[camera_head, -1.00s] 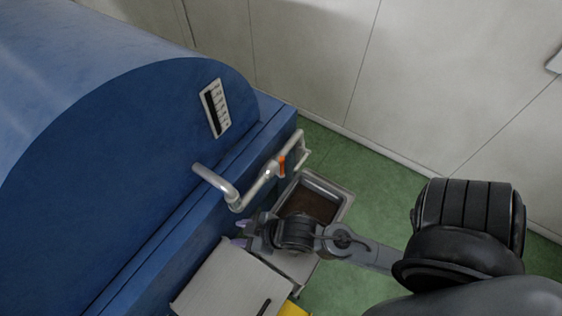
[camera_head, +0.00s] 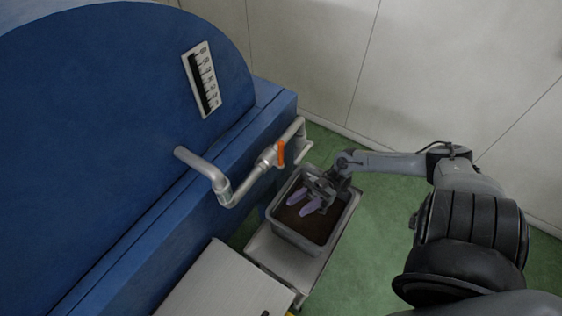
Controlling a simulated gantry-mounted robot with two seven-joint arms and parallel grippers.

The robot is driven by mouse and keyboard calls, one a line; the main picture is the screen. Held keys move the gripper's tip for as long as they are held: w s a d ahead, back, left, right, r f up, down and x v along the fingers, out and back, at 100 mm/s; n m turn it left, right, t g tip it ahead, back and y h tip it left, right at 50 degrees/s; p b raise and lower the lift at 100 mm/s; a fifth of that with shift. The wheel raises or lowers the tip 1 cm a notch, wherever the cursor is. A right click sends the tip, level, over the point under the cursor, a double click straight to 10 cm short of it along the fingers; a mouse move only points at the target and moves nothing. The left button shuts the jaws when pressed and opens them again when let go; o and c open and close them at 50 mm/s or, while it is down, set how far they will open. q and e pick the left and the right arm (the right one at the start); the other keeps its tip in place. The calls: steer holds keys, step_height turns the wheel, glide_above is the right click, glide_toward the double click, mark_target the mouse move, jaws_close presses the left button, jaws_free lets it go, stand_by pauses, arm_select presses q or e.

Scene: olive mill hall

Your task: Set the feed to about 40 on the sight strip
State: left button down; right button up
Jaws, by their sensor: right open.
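The sight strip (camera_head: 201,79) is a white scale with a dark column, mounted on the end of the blue machine (camera_head: 110,110). Its dark part seems to run along most of the strip, but the numbers are too small to read surely. A grey pipe (camera_head: 205,172) comes out below it and carries a valve with an orange handle (camera_head: 281,153). My right gripper (camera_head: 303,207) is open and empty, with its purple-tipped fingers over the bin, to the lower right of the handle and apart from it. My left gripper is not in view.
A grey bin (camera_head: 294,240) with dark brown contents stands on a metal stand (camera_head: 268,252) under the pipe outlet. A grey metal surface (camera_head: 222,285) lies at the bottom. Green floor (camera_head: 372,245) is free to the right, with a pale wall (camera_head: 310,60) behind.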

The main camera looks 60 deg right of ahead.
steer(key=h+b, duration=0.2)
steer(key=b, duration=0.6)
glide_toward(281, 149)
steer(key=s+a+f, duration=0.2)
steer(key=s+f, duration=0.1)
arm_select(q)
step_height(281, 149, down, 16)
steer(key=b, duration=0.5)
arm_select(e)
steer(key=w+d+r+n+h, duration=0.1)
steer(key=w+d+r+h, duration=0.1)
steer(key=w+d+r, duration=0.15)
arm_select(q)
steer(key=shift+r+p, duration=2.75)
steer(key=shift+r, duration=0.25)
arm_select(e)
steer(key=shift+g, duration=0.3)
steer(key=shift+x, duration=5.2)
steer(key=shift+s+a+r, duration=0.1)
steer(key=shift+s, duration=0.05)
steer(key=shift+c, duration=0.5)
jaws_close()
